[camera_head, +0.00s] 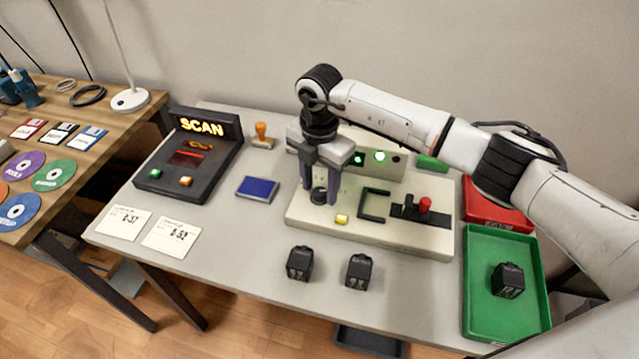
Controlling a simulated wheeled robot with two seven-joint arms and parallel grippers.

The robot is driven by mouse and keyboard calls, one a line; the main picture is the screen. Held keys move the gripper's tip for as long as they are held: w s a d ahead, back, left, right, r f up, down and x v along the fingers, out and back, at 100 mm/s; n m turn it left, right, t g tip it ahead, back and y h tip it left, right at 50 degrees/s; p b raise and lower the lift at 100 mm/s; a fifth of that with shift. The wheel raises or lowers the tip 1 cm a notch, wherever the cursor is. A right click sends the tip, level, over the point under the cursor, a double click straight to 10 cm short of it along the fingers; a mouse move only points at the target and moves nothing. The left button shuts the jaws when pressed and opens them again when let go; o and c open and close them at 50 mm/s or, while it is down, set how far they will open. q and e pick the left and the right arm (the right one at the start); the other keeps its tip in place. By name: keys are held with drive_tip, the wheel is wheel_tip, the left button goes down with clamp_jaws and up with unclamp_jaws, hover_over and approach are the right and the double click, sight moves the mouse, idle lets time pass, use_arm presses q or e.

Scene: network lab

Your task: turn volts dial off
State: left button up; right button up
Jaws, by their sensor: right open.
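A cream test panel (400,238) stands on the grey table. A small black round knob (319,196) sits at its left part; this looks like the volts dial, but its label and pointer cannot be read. My right gripper (322,190) points down over the knob with its fingers open, one on each side of it. Whether the fingers touch it cannot be told. The gripper and wrist hide part of the panel's left side. My left gripper is not in view.
Two black blocks (300,262) (359,271) lie in front. A green tray (481,290) is right; a scanner (190,165) is left.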

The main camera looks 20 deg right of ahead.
drive_tip(key=c, duration=1)
drive_tip(key=shift+c, duration=0.2)
